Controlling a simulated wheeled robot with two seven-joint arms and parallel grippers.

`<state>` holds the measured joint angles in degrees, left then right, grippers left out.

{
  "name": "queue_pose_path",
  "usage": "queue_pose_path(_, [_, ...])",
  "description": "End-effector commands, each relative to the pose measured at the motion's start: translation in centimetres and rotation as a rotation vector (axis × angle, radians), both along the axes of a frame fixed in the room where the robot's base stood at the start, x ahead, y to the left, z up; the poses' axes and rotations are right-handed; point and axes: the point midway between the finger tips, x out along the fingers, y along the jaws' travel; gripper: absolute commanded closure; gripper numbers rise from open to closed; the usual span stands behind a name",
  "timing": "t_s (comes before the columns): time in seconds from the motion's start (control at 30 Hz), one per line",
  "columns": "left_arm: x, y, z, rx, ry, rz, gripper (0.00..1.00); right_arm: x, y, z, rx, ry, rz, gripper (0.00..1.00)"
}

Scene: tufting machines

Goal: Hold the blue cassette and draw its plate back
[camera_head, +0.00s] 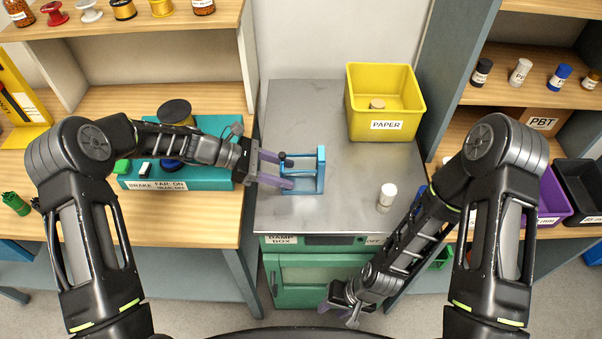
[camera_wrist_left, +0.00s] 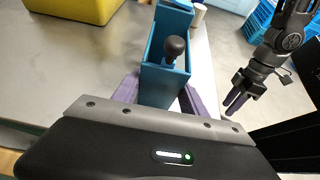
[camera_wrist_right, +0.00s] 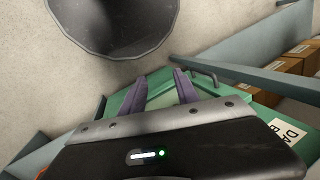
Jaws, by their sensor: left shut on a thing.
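The blue cassette (camera_head: 306,192) stands on the grey metal bench top, an open-topped frame with taller walls at its right end. A black knob (camera_head: 284,158) shows at its left end; it also shows in the left wrist view (camera_wrist_left: 175,47). I cannot make out the plate apart from the frame. My left gripper (camera_head: 287,172) is shut on the cassette's left end, one finger on each side, as the left wrist view (camera_wrist_left: 163,95) shows. My right gripper (camera_head: 337,310) is low in front of the green cabinet, open and empty in the right wrist view (camera_wrist_right: 158,90).
A yellow PAPER bin (camera_head: 386,104) stands at the back right of the bench (camera_head: 290,110). A white capped bottle (camera_head: 387,197) stands right of the cassette. A teal brake box (camera_head: 205,178) lies under my left forearm. The bench front is clear.

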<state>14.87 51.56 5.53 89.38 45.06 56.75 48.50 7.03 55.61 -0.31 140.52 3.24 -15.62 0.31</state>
Motion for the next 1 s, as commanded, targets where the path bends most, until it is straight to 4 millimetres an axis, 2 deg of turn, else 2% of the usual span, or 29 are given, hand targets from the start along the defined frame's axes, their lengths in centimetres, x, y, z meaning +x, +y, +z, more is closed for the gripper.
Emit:
queue_pose_path(0.17, [0.0, 0.0, 0.0, 0.0, 0.0, 0.001, 0.89, 1.5, 1.2, 0.2, -0.002, 0.105, -0.03, 0.63])
queue_pose_path(0.27, [0.0, 0.0, 0.0, 0.0, 0.0, 0.001, 0.89, 2.8, 3.2, 1.3, 0.021, 0.205, -0.065, 0.63])
queue_pose_path(0.37, [0.0, 0.0, 0.0, 0.0, 0.0, 0.001, 0.89, 4.4, 6.7, 3.6, 0.082, 0.319, -0.102, 0.63])
queue_pose_path(0.5, [0.0, 0.0, 0.0, 0.0, 0.0, 0.001, 0.89, 6.3, 12.3, 8.4, 0.206, 0.461, -0.12, 0.63])
queue_pose_path(0.57, [0.0, 0.0, 0.0, 0.0, 0.0, 0.001, 0.89, 7.4, 14.3, 10.7, 0.264, 0.483, -0.087, 0.63])
queue_pose_path(0.7, [0.0, 0.0, 0.0, 0.0, 0.0, 0.001, 0.89, 11.0, 17.7, 16.6, 0.392, 0.386, 0.153, 0.63])
queue_pose_path(0.87, [0.0, 0.0, 0.0, 0.0, 0.0, 0.001, 0.89, 14.4, 20.2, 24.3, 0.507, 0.192, 0.509, 0.63])
queue_pose_path(0.9, [0.0, 0.0, 0.0, 0.0, 0.0, 0.001, 0.89, 15.4, 20.3, 26.2, 0.518, 0.111, 0.625, 0.63])
queue_pose_path(1.0, [0.0, 0.0, 0.0, 0.0, 0.0, 0.001, 0.89, 19.4, 18.3, 29.3, 0.451, -0.17, 0.955, 0.63])
